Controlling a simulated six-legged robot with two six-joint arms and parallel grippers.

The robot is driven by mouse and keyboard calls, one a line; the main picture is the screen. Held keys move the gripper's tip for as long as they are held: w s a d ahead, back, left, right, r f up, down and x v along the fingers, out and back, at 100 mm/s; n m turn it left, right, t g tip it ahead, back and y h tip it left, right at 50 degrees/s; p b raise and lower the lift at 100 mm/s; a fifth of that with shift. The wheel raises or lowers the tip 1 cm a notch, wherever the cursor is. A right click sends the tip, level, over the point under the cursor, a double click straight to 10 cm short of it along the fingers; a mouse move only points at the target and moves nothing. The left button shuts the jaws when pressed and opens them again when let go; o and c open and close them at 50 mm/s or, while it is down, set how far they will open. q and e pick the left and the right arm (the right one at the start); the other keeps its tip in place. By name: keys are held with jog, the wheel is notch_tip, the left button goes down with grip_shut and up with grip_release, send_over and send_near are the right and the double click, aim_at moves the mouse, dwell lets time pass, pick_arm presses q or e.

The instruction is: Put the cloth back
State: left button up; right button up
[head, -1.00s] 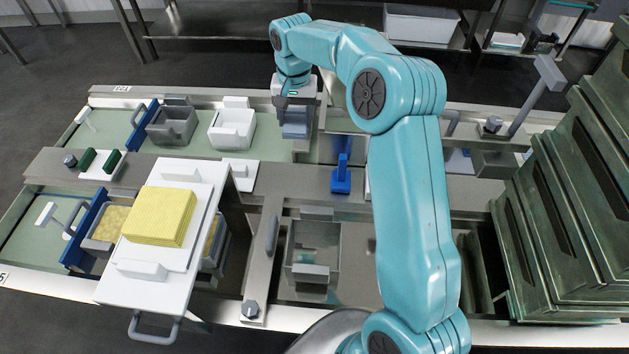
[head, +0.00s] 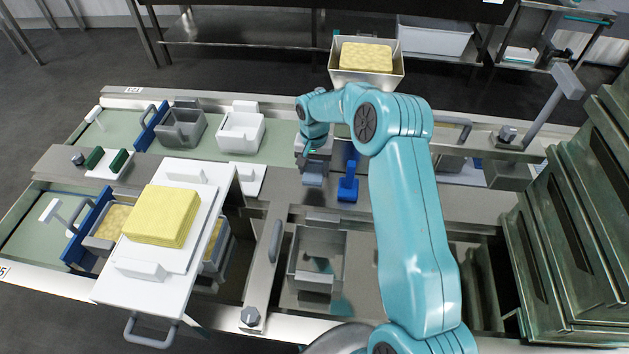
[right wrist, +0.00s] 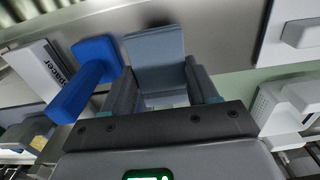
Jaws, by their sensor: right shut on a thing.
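My right gripper (head: 314,168) is shut on a flat grey-blue piece, which hangs below it in the head view. In the right wrist view this grey-blue piece (right wrist: 154,48) lies between the two fingers; it may be the cloth, but its material is hard to tell. The gripper is above the middle of the bench, just left of a blue upright piece (head: 348,186). A yellow, layered, textured stack (head: 160,218) lies on a white board (head: 120,290) at the left. My left gripper is not in view.
A grey bin (head: 183,127) and a white bin (head: 240,131) stand on the green rear strip. A pale tray (head: 367,82) at the back holds a yellow block (head: 366,57). Large green stacked frames (head: 575,215) bound the right.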

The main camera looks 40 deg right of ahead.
aim_at(314, 179)
notch_tip(314, 179, down, 6)
jog(key=shift+f, duration=0.1)
dwell(0.4)
jog(key=shift+f, duration=0.15)
jog(key=o, duration=1.1)
jog(key=shift+c, duration=0.2)
jog(key=shift+r, duration=0.4)
notch_tip(314, 179, up, 12)
jog(key=shift+f, duration=0.15)
